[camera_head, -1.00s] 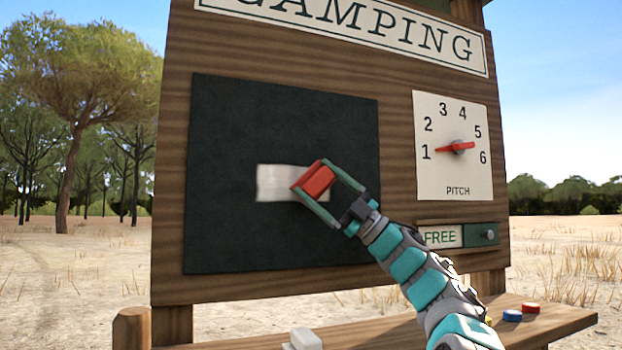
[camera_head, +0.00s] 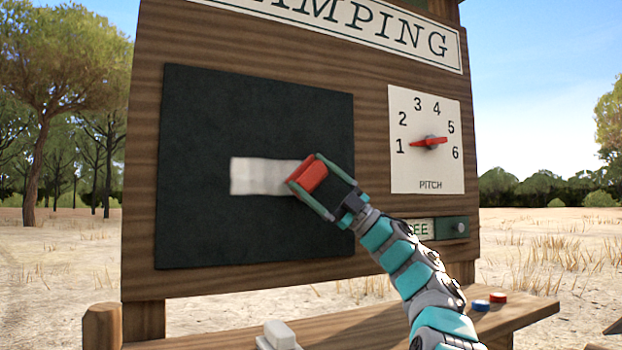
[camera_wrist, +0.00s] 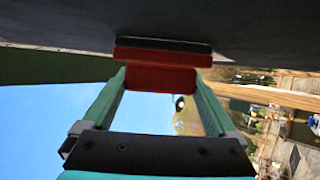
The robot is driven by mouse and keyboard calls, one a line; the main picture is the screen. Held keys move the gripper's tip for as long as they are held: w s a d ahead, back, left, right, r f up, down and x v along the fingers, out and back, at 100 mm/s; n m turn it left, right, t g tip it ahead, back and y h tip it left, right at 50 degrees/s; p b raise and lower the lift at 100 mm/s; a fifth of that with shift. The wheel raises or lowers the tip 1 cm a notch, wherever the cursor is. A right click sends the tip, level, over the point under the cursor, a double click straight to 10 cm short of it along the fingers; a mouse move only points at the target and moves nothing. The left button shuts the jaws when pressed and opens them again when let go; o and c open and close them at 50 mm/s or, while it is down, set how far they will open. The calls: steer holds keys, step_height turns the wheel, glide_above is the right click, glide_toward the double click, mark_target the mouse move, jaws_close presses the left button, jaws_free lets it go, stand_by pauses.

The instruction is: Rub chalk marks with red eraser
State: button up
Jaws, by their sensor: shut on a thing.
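The red eraser (camera_head: 311,175) is held in my gripper (camera_head: 318,184), which is shut on it. In the wrist view the red eraser (camera_wrist: 160,70) sits between the two green fingers, its dark pad against or very near the dark board surface. The chalk mark (camera_head: 262,176) is a pale, whitish rectangular patch on the blackboard (camera_head: 215,235). The eraser covers or adjoins the patch's right end. Any chalk behind the eraser and gripper is hidden.
A pitch dial (camera_head: 428,140) with a red pointer is right of the blackboard. A partly hidden FREE slider (camera_head: 452,228) sits below it.

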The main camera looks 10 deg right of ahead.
mark_target(303, 181)
steer(key=shift+a+f, duration=0.15)
steer(key=shift+s+a+b, duration=0.2)
steer(key=shift+a+b, duration=0.35)
steer(key=shift+a, duration=0.1)
steer(key=shift+s+a+b, duration=0.2)
steer(key=shift+a+b, duration=0.3)
steer(key=shift+a, duration=0.1)
steer(key=shift+s+a+b, duration=0.35)
steer(key=shift+a+b, duration=0.1)
steer(key=shift+a, duration=0.75)
steer(key=shift+s+a+b, duration=0.3)
steer(key=shift+a+b, duration=0.1)
steer(key=shift+a, duration=0.8)
steer(key=shift+s+a+b, duration=0.35)
steer(key=shift+a+b, duration=0.1)
steer(key=shift+a, duration=0.75)
